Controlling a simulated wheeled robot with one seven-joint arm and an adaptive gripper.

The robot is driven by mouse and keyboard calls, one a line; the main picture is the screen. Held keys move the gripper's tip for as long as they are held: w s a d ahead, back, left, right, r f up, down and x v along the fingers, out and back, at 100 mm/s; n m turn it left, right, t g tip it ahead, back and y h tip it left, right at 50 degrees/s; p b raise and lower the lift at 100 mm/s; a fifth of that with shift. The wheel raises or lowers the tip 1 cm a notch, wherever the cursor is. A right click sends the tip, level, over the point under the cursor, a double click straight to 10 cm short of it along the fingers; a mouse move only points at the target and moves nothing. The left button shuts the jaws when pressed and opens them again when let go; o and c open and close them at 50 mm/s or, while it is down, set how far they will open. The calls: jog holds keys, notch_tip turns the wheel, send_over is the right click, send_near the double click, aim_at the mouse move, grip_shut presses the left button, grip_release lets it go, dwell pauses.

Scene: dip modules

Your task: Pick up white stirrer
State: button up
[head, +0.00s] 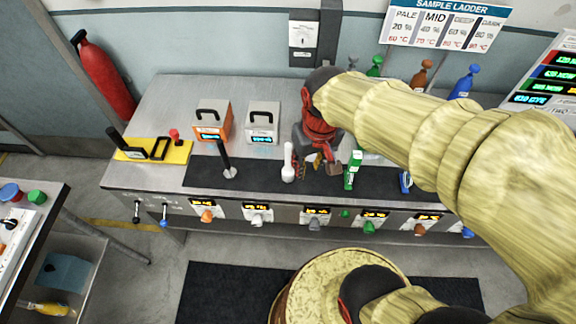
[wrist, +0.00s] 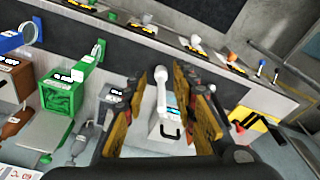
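The white stirrer (head: 288,162) stands upright on the dark mat (head: 262,177) on the metal bench, in the middle of the head view. My gripper (head: 320,164) is just to its right in that view, with its fingers pointing down. In the wrist view my gripper (wrist: 160,72) is open, one finger on each side of the picture's middle. The white stirrer (wrist: 161,78) shows in the gap between the fingers there. I see no finger touching it, and I cannot tell the exact depth between them.
A green device (head: 353,170) stands close to the right of my gripper. A black-handled stirrer (head: 225,160) stands to the left. An orange box (head: 212,122) and a white box (head: 263,122) with handles stand behind. Coloured knobs line the bench front.

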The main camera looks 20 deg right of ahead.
aim_at(288, 143)
jog(key=shift+o, duration=0.9)
jog(key=w+f+n+g+p, duration=0.1)
jog(key=w+f+g+p, duration=0.1)
jog(key=w+f, duration=0.8)
jog(key=shift+w+g+p, duration=0.3)
jog(key=shift+w+p, duration=0.15)
jog(key=shift+n+t, duration=0.4)
jog(key=w, duration=0.4)
jog(key=shift+s+f+b, duration=0.15)
jog(key=shift+f+b, duration=0.4)
jog(key=shift+f, duration=3.2)
jog(key=shift+c, duration=0.4)
grip_shut()
